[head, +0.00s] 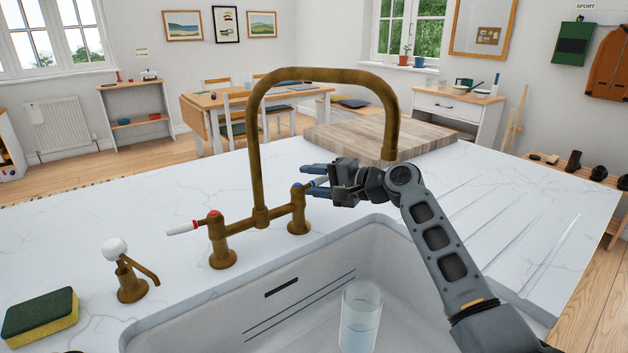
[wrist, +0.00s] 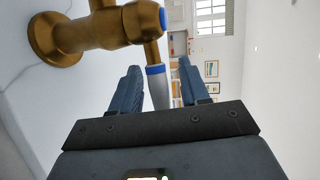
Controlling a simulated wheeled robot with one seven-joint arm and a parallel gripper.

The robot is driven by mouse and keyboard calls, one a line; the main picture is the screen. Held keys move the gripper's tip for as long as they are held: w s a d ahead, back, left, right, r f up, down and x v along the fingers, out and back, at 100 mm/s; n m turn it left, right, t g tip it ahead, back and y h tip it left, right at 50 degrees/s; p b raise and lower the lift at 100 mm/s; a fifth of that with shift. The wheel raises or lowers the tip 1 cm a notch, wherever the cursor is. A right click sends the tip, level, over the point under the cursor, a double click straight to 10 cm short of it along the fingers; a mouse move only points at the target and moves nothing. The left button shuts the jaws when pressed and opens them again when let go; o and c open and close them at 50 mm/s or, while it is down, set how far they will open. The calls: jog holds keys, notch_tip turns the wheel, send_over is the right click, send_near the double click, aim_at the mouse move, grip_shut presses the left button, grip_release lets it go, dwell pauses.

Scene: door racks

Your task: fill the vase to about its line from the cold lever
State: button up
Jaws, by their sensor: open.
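The brass tap has a cold lever (head: 313,183) with a blue mark on its right valve. My gripper (head: 311,180) reaches it from the right. In the wrist view the pale lever (wrist: 159,93) with its blue ring lies between the two spread fingers of my gripper (wrist: 158,70); whether either finger touches it I cannot tell. The clear glass vase (head: 361,318) stands upright in the sink, with a bluish level edge partway up that looks like water. I cannot make out its line separately. No stream shows; my arm hides the space just below the spout (head: 390,150).
The white sink (head: 290,318) lies in a marble worktop. A red-marked hot lever (head: 183,228), a soap pump (head: 127,270) and a sponge (head: 40,315) are to the left. A wooden board (head: 385,140) lies behind the tap, and a grooved drainer (head: 515,225) is at right.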

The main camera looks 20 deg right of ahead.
jog(key=shift+c, duration=0.3)
grip_shut()
dwell(0.3)
